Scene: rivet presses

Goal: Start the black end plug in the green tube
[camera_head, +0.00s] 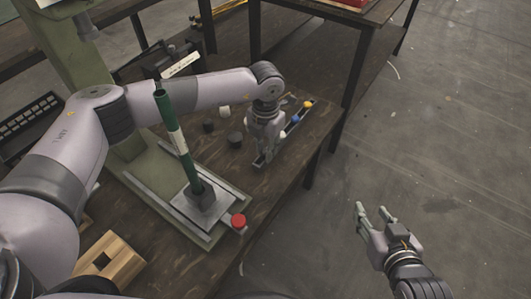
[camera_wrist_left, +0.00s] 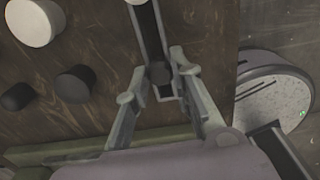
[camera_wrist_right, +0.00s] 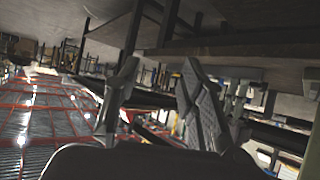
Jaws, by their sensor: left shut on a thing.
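The green tube (camera_head: 184,150) with a pale band stands in a dark holder (camera_head: 201,195) on the press base. My left gripper (camera_head: 263,158) is right of the tube, low over the near end of a narrow rack. In the left wrist view its fingers (camera_wrist_left: 162,85) are closed on a small dark round piece, which looks like the black end plug (camera_wrist_left: 160,73), at the rack's slot. Whether the plug is lifted clear of the rack I cannot tell. My right gripper (camera_head: 376,214) is open and empty, over the floor right of the table.
The rack (camera_head: 301,116) also holds a yellow, a blue and a white plug. Black caps (camera_head: 235,139) and a white cap (camera_head: 223,111) stand between tube and rack. A red button (camera_head: 238,221) is at the table's front; a wooden block (camera_head: 122,259) lies left.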

